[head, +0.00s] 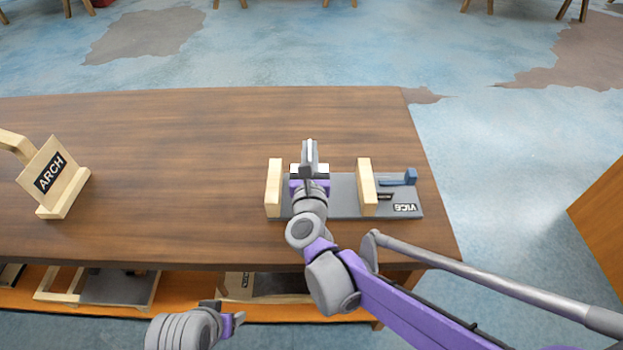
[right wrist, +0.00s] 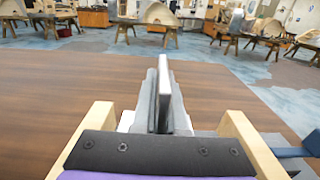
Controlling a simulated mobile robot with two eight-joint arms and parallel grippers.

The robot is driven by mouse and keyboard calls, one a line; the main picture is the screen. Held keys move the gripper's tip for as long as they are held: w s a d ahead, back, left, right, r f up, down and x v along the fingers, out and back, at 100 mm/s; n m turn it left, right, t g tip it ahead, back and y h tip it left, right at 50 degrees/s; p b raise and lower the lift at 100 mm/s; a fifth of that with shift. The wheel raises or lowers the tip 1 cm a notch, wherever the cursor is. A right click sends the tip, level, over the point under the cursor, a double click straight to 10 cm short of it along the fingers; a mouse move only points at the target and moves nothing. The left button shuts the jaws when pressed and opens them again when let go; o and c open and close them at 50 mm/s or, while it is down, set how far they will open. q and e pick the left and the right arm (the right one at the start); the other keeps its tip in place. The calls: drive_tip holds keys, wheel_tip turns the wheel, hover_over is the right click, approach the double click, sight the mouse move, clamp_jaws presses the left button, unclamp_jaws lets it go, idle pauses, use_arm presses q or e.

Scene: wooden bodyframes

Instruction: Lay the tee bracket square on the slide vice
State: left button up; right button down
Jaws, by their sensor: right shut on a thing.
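The slide vice (head: 345,203) lies near the right end of the table, with a grey bed, two upright wooden jaws and a blue handle. Both jaws also show in the right wrist view, the right one clearly (right wrist: 250,140). My right gripper (head: 310,172) is between the jaws, nearer the left one. It is shut on the upright plate of the grey-white tee bracket (right wrist: 166,85). The bracket's pale flange (head: 322,169) shows beside the fingers. Whether it touches the bed is hidden. My left gripper (head: 228,318) is in front of the table, its opening unclear.
A wooden piece marked ARCH (head: 50,175) stands at the table's left. The middle of the tabletop (head: 180,160) is bare. A lower shelf (head: 190,308) at the front holds wooden frames. Another wooden surface (head: 605,205) stands at the far right.

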drive_tip(key=shift+f+b, duration=0.8)
drive_tip(key=shift+f, duration=2.4)
drive_tip(key=c, duration=1.4)
unclamp_jaws()
drive_tip(key=shift+f, duration=0.2)
drive_tip(key=o, duration=0.4)
drive_tip(key=shift+o, duration=0.2)
drive_tip(key=shift+r, duration=0.1)
drive_tip(key=shift+r, duration=0.15)
drive_tip(key=s+p, duration=0.1)
drive_tip(key=s, duration=1.1)
